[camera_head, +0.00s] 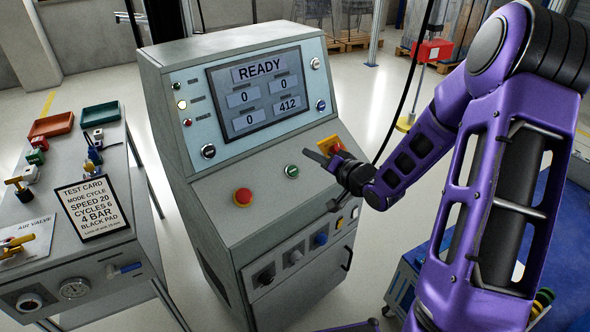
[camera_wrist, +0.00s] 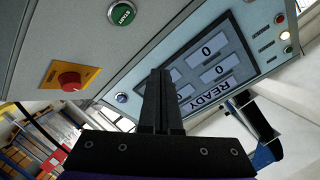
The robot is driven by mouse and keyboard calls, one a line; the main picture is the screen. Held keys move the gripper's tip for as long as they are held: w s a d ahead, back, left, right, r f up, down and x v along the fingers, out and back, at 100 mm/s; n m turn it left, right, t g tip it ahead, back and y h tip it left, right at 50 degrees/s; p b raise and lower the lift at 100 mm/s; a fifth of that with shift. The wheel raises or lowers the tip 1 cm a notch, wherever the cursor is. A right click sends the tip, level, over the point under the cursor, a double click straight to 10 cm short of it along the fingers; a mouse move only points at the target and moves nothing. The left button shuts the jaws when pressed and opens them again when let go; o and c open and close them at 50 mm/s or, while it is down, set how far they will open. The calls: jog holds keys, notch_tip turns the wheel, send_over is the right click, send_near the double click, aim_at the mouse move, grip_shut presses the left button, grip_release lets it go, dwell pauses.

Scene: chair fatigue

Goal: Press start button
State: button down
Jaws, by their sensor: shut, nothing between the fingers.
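The green start button (camera_head: 292,171) is a round button on the sloped panel of the grey console (camera_head: 215,190). In the wrist view it sits at the top, a green disc (camera_wrist: 121,13) with START on it. My gripper (camera_head: 313,157) is shut and empty, with its fingers pointing left over the console, a little right of and above the start button in the picture. In the wrist view its closed fingers (camera_wrist: 160,78) point toward the screen, and the start button is clear of them. I cannot tell the exact height of the fingertips above the panel.
The console screen (camera_head: 268,97) reads READY and 412. A red button (camera_head: 243,197) lies left of the start button. A red knob on a yellow plate (camera_head: 330,147) is close beside my gripper. A side table (camera_head: 72,247) bears a test card (camera_head: 91,207).

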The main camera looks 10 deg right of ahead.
aim_at(290, 167)
dwell(0.3)
jog(key=w+f+b, duration=0.1)
jog(key=f+b, duration=0.1)
jog(key=w+a+f+b, duration=0.1)
jog(key=f+b, duration=0.1)
jog(key=w+a+f+b, duration=0.1)
jog(key=f+b, duration=0.1)
jog(key=shift+w+f+b, duration=0.25)
jog(key=shift+f+b, duration=0.05)
jog(key=shift+w+a+f+b, duration=0.2)
jog(key=shift+w+f+b, duration=0.1)
jog(key=shift+f, duration=0.1)
jog(key=shift+f, duration=0.1)
dwell(1.6)
jog(key=shift+w+a+f, duration=0.1)
jog(key=shift+w+f, duration=0.15)
jog(key=shift+w+a+f, duration=0.15)
jog(key=shift+f, duration=0.2)
dwell(0.7)
jog(key=shift+r, duration=0.15)
jog(key=shift+s+d+r+p, duration=0.25)
jog(key=shift+s+r+p, duration=0.2)
jog(key=shift+r, duration=0.1)
jog(key=shift+r, duration=0.1)
